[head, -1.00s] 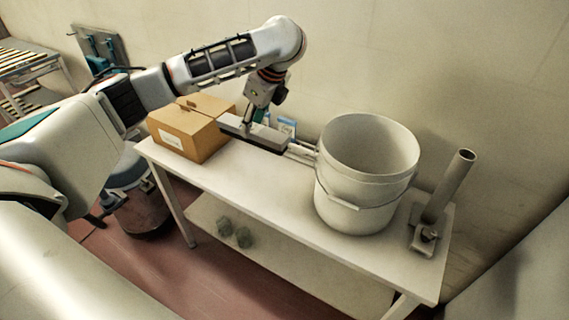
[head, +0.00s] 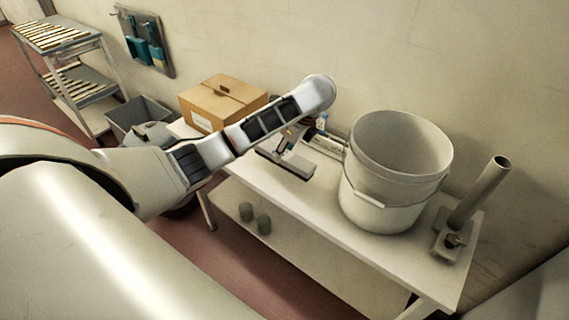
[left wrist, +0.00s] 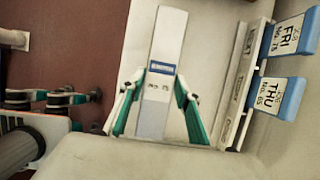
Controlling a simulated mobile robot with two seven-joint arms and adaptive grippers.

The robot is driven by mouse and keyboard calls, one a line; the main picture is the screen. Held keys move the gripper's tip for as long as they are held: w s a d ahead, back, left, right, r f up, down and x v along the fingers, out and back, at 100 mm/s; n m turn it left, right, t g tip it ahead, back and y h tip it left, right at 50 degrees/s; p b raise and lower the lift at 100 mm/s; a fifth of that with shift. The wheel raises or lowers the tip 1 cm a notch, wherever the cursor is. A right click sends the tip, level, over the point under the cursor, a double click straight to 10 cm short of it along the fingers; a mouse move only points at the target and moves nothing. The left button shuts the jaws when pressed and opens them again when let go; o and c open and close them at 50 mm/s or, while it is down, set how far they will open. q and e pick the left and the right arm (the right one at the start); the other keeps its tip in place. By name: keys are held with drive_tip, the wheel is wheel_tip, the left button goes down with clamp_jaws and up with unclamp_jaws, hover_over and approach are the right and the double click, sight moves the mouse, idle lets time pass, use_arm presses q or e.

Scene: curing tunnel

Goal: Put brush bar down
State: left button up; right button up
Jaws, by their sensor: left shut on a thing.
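The brush bar (head: 285,164) is a long grey bar. In the left wrist view the bar (left wrist: 167,38) shows a pale top with a blue label. My left gripper (head: 291,146) is shut on it, with the green-lined fingers (left wrist: 160,88) on both sides of its middle. The bar is over the table (head: 292,204), between the cardboard box and the white bucket. I cannot tell whether its underside touches the tabletop.
A rack (left wrist: 243,80) with blue FRI (left wrist: 292,36) and THU (left wrist: 275,97) tags lies beside the bar, along the wall. A cardboard box (head: 222,103) is to the left, a white bucket (head: 385,185) to the right, and a tube on a stand (head: 478,195) beyond. The tabletop's front is clear.

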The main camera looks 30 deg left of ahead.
sight(285, 164)
use_arm(q)
drive_tip(key=shift+f, duration=2.85)
drive_tip(key=shift+f, duration=0.1)
drive_tip(key=o, duration=1.3)
drive_tip(key=v, duration=1)
drive_tip(key=shift+w+r, duration=0.15)
drive_tip(key=shift+r, duration=0.2)
drive_tip(key=shift+v, duration=0.8)
drive_tip(key=shift+d, duration=0.1)
